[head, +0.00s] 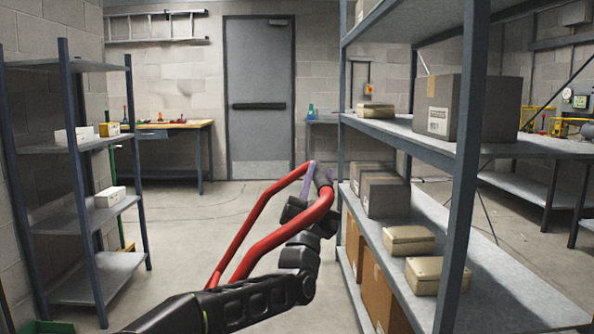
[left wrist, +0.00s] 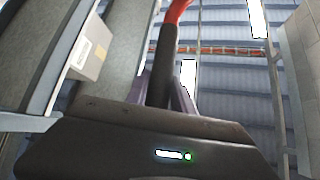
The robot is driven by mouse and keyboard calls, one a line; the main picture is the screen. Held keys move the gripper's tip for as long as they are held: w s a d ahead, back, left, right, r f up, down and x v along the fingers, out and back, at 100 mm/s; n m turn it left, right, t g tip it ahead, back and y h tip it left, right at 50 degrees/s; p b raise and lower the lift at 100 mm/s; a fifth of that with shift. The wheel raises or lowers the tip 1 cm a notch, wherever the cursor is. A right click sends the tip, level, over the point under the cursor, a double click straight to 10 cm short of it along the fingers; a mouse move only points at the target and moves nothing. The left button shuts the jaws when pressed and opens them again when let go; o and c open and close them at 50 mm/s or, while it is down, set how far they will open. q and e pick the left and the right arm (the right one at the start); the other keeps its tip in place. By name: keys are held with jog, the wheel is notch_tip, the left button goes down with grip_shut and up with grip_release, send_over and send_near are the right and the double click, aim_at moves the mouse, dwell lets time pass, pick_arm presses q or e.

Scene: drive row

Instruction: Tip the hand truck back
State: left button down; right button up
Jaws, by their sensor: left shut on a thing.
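The hand truck (head: 285,237) shows as a red tubular frame in the middle of the head view. Its two rails run from the handle at upper right down to the lower left, behind my arm. Its wheels and toe plate are hidden or out of view, so I cannot tell its exact tilt. My left gripper (head: 318,183) is shut on the dark grip at the top of the frame. The left wrist view shows the dark grip (left wrist: 162,75) between the purplish fingers, with red tube above it. My right gripper is not in view.
A tall shelf rack (head: 466,160) with boxes stands close on the right, near the handle. A smaller shelf unit (head: 74,150) stands on the left. Open concrete floor (head: 190,225) lies between them, leading to a grey door (head: 259,90) and a workbench (head: 170,127).

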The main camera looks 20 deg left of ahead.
pick_arm(q)
jog(key=shift+w+d+f+m+h, duration=0.15)
jog(key=shift+d+f+m+h, duration=0.15)
jog(key=shift+d+f+h, duration=0.3)
jog(key=shift+d, duration=0.2)
jog(key=c, duration=1.1)
grip_release()
jog(key=shift+w+d+f, duration=0.1)
jog(key=shift+d, duration=0.1)
jog(key=shift+a, duration=0.15)
jog(key=v, duration=0.7)
jog(key=shift+s+y, duration=0.4)
jog(key=shift+s, duration=0.05)
jog(key=shift+a, duration=0.1)
